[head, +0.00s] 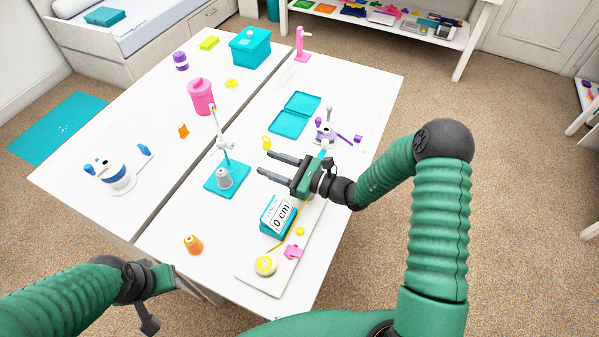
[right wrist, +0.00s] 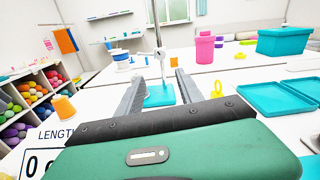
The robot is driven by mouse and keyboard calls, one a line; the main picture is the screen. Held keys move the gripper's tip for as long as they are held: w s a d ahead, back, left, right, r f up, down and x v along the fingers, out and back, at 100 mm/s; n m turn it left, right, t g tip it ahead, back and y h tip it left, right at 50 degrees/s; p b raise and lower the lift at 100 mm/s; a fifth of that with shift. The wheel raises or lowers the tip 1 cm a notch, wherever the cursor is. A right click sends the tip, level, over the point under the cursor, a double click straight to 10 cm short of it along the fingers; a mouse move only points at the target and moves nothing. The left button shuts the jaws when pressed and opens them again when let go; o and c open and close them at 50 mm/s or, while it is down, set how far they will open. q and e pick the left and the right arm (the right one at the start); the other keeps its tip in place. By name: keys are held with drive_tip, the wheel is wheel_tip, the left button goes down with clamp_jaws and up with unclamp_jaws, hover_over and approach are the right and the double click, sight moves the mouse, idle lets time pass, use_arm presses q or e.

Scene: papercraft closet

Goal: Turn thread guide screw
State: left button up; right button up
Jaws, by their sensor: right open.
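A thread stand has a square teal base (head: 211,184), a thin upright pole (head: 217,124) and a grey cone (head: 225,179) on its base. A small white guide screw (head: 223,144) sits partway up the pole. In the right wrist view the pole (right wrist: 156,25) and the screw (right wrist: 160,54) rise beyond my fingers. My right gripper (head: 265,163) is open and empty, to the right of the stand and apart from it. In the right wrist view the teal base shows between my fingertips (right wrist: 159,80). My left gripper (head: 162,300) is low at the near left; its jaws are unclear.
A teal box marked "0 cm" (head: 278,217) stands on a white board at the near right. A teal open case (head: 294,114) and a purple-and-white device (head: 326,134) lie beyond my right gripper. An orange spool (head: 193,244) stands in front of the stand, with clear table around it.

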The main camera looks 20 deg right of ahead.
drive_tip(key=shift+p+v, duration=0.65)
drive_tip(key=shift+v, duration=3.65)
drive_tip(key=shift+w, duration=0.1)
drive_tip(key=shift+p, duration=0.4)
